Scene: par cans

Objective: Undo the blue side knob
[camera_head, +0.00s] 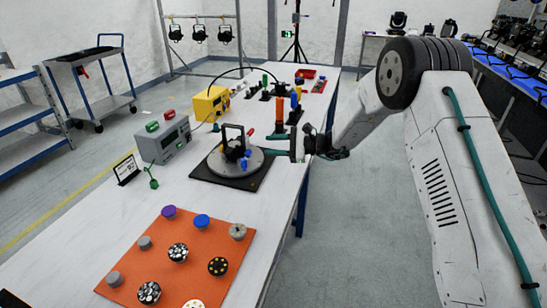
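A small black lamp with a square frame (233,135) stands on a round grey disc (216,165), which rests on a black square base (207,176). A blue side knob (244,162) shows at the lamp's lower right, and a red knob (250,131) sits higher on the same side. My gripper (268,145) reaches in from the right, its two teal fingers apart and pointing at the lamp's knob side. The fingers look empty. Whether a fingertip touches the blue knob is too small to tell.
An orange mat (223,255) with several loose knobs, one blue (202,220), lies in front. A grey box (163,142) and a small sign (126,168) stand left, a yellow box (211,104) behind. An orange post (279,112) stands close behind my gripper.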

